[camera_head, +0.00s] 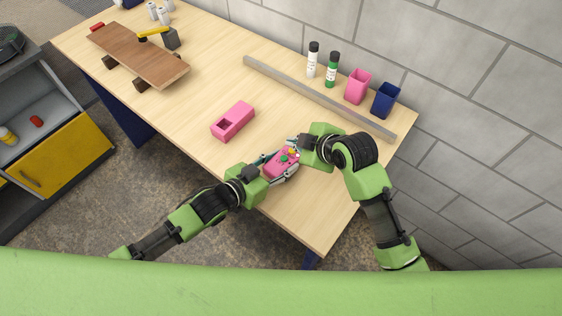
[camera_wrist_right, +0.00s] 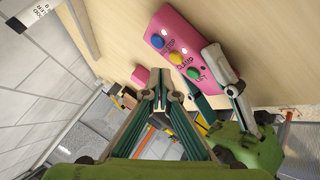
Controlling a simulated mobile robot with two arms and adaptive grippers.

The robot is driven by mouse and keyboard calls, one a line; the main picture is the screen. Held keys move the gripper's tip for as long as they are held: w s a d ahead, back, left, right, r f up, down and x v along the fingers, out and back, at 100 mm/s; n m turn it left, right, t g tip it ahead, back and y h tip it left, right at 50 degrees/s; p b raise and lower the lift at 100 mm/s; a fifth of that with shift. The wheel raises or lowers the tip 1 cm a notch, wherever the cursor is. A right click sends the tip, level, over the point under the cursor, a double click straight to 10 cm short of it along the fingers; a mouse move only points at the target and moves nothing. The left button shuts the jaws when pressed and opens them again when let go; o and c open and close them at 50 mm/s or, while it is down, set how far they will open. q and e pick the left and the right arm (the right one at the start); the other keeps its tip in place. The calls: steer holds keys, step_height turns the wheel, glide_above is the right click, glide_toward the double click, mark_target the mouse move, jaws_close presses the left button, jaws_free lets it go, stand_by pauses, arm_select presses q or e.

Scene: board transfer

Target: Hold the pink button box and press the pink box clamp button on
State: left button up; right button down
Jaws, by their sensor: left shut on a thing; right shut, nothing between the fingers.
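The pink button box (camera_head: 279,167) is at the front edge of the table, and my left gripper (camera_head: 276,161) is shut on it. In the right wrist view the box (camera_wrist_right: 184,27) shows a blue button (camera_wrist_right: 158,41), a yellow button (camera_wrist_right: 176,58) and a green button (camera_wrist_right: 193,73) in a row, with small white lights beside them. A label reading like "CLAMP" is by the yellow one. My right gripper (camera_wrist_right: 160,97) is shut and empty. Its fingertips are close beside the box; whether they touch it is unclear.
A pink box with a dark opening (camera_head: 241,115) lies on the table (camera_head: 204,74). A grey rail (camera_head: 318,97) runs before two bottles, a pink cup (camera_head: 357,87) and a blue cup (camera_head: 385,100). A brown board (camera_head: 135,52) rests on blocks, with a yellow-handled clamp (camera_head: 153,32) at it.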

mark_target(294, 152)
steer(key=shift+r, duration=2.85)
arm_select(q)
steer(key=o, duration=1.3)
